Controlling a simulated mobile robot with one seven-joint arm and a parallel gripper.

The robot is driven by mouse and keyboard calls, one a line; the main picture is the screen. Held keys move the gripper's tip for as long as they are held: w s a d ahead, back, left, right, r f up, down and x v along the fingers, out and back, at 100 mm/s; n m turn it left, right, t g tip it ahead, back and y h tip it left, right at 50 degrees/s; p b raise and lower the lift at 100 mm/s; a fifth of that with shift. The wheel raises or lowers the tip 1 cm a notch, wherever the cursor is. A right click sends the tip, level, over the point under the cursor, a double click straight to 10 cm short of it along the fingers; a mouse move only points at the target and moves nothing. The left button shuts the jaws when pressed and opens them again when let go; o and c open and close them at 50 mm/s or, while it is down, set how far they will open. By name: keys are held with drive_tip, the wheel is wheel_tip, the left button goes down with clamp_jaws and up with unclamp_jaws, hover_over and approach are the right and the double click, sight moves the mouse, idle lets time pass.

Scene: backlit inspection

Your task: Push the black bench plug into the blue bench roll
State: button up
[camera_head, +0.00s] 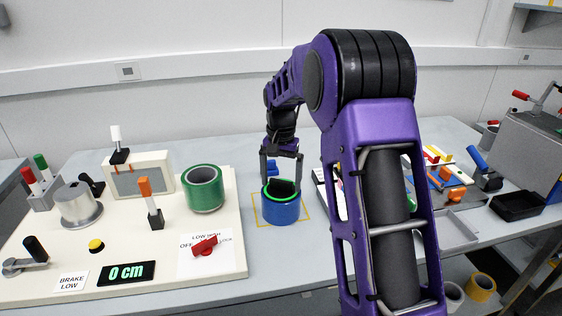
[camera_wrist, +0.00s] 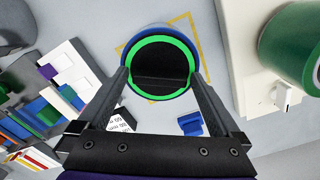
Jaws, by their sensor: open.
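The blue bench roll (camera_head: 281,212) stands upright on the bench inside a yellow square outline. A bright green ring lines its top opening and also shows in the wrist view (camera_wrist: 135,80). Black (camera_wrist: 162,70) fills the ring; I cannot tell whether this is the black bench plug inside or just the dark bore. No separate black plug is clear elsewhere. My gripper (camera_head: 281,186) points down over the roll, its fingers apart. In the wrist view my gripper (camera_wrist: 160,78) has one finger on either side of the ring; contact is unclear.
A cream panel (camera_head: 225,262) on the left carries a green roll (camera_head: 204,188), switches and a red knob (camera_head: 205,245). A small blue item (camera_wrist: 191,124) lies beside the roll. Coloured parts and a black tray (camera_head: 517,205) stand at right, partly behind my arm.

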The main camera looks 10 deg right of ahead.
wheel_tip(320, 180, up, 17)
drive_tip(key=p, duration=0.2)
idle(0.5)
